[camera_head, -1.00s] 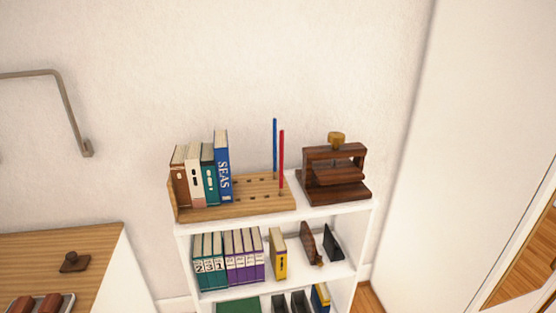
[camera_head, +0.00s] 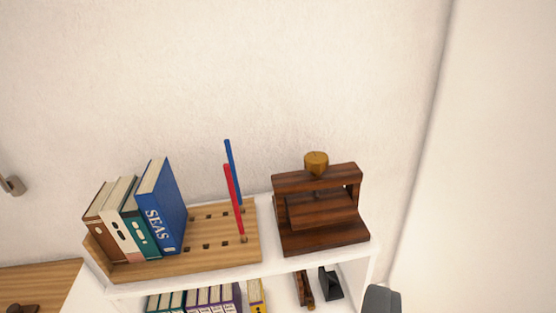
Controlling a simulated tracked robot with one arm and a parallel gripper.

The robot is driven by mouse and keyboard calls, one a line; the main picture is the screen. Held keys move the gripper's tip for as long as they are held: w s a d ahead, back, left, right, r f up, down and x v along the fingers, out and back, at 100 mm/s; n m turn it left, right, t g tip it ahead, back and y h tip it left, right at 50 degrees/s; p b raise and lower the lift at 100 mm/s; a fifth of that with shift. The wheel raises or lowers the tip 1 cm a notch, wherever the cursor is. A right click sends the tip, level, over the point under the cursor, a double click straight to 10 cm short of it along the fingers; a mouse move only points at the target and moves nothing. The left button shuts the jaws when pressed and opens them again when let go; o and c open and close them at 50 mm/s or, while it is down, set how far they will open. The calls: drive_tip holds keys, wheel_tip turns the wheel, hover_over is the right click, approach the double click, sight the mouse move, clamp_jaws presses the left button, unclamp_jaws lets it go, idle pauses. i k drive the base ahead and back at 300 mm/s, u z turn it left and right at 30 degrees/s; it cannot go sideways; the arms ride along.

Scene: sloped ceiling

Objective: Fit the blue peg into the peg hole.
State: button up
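The blue peg (camera_head: 232,168) stands upright in the wooden rack board (camera_head: 190,250) on the white shelf's top. The red peg (camera_head: 234,198) stands in front of it and partly overlaps it, so the blue peg's lower part is mostly hidden. Several small dark square holes (camera_head: 208,216) show in the board left of the pegs. A dark grey rounded part, probably a finger of my gripper (camera_head: 382,300), shows at the bottom edge, right of and well apart from the pegs. The other finger is not visible.
Several books (camera_head: 160,210) lean at the board's left end. A dark wooden press (camera_head: 320,240) with a brass knob stands close to the right of the board. A lower shelf holds more books (camera_head: 210,300). The wall (camera_head: 280,80) is close behind; the space above the pegs is clear.

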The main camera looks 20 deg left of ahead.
sight(212, 241)
drive_tip(key=u, duration=0.3)
drive_tip(key=i, duration=1.35)
drive_tip(key=u, duration=0.7)
